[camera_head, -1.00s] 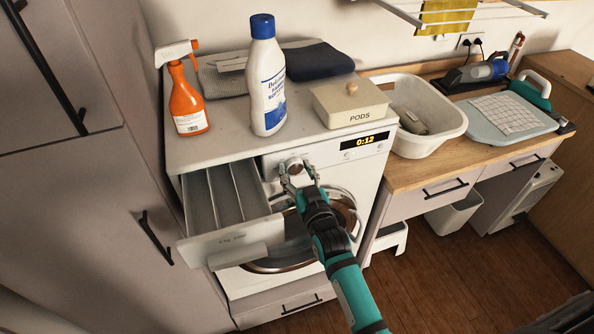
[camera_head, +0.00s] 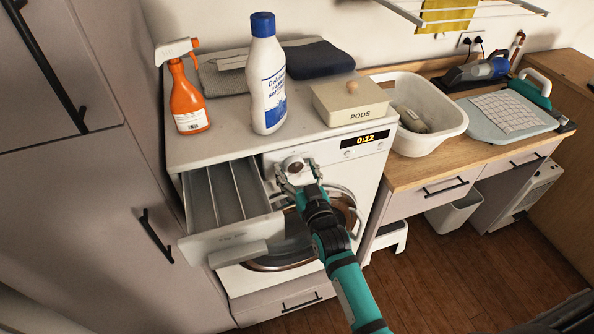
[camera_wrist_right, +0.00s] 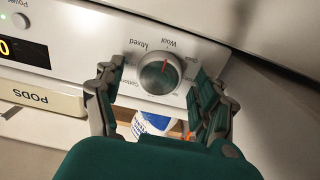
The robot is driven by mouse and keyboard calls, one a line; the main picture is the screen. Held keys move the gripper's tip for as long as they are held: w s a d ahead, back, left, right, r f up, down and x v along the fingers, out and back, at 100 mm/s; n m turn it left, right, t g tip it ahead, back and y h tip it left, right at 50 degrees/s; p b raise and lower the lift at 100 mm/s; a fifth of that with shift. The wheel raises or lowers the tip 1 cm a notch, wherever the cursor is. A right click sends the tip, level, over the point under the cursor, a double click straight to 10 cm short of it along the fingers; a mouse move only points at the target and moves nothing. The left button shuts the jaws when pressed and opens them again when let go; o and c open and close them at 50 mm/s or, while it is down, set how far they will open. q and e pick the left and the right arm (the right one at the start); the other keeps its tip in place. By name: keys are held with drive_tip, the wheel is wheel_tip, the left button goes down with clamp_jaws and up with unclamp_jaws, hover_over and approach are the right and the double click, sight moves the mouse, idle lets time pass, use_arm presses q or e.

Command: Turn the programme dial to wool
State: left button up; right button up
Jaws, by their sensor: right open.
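The round silver programme dial (camera_head: 293,164) is on the washing machine's (camera_head: 359,177) front panel, left of the 0:12 display. In the right wrist view the dial (camera_wrist_right: 159,76) has a red pointer line directed toward the Wool label (camera_wrist_right: 169,43). Mixed (camera_wrist_right: 139,45) is beside Wool, and other labels are partly hidden by my fingers. My right gripper (camera_head: 298,179) is open just in front of the dial. In the right wrist view its fingers (camera_wrist_right: 158,100) are spread on either side of the dial with visible gaps. My left gripper is not in view.
The detergent drawer (camera_head: 226,200) is pulled out left of my right gripper. An orange spray bottle (camera_head: 187,104), a white bottle (camera_head: 267,88) and a PODS box (camera_head: 350,104) stand on the machine. A white basin (camera_head: 447,117) sits on the right counter.

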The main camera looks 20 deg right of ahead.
drive_tip(key=s, duration=1.2)
drive_tip(key=shift+d, duration=0.2)
drive_tip(key=s+a+f+n+g+y+b, duration=0.1)
drive_tip(key=s+f+g+b, duration=0.4)
drive_tip(key=f, duration=1.4)
drive_tip(key=s+a+f+g+b, duration=0.1)
drive_tip(key=s+f+g, duration=0.4)
drive_tip(key=f, duration=1.5)
drive_tip(key=s+d+f+g+b, duration=0.2)
drive_tip(key=s+d+f+g, duration=0.1)
drive_tip(key=s+f, duration=0.8)
drive_tip(key=s+d+f+n+g+h+b, duration=0.1)
drive_tip(key=s+d+f+g, duration=0.3)
drive_tip(key=s+f, duration=0.7)
drive_tip(key=s+d+b, duration=0.1)
drive_tip(key=s, duration=0.6)
drive_tip(key=shift+h, duration=0.3)
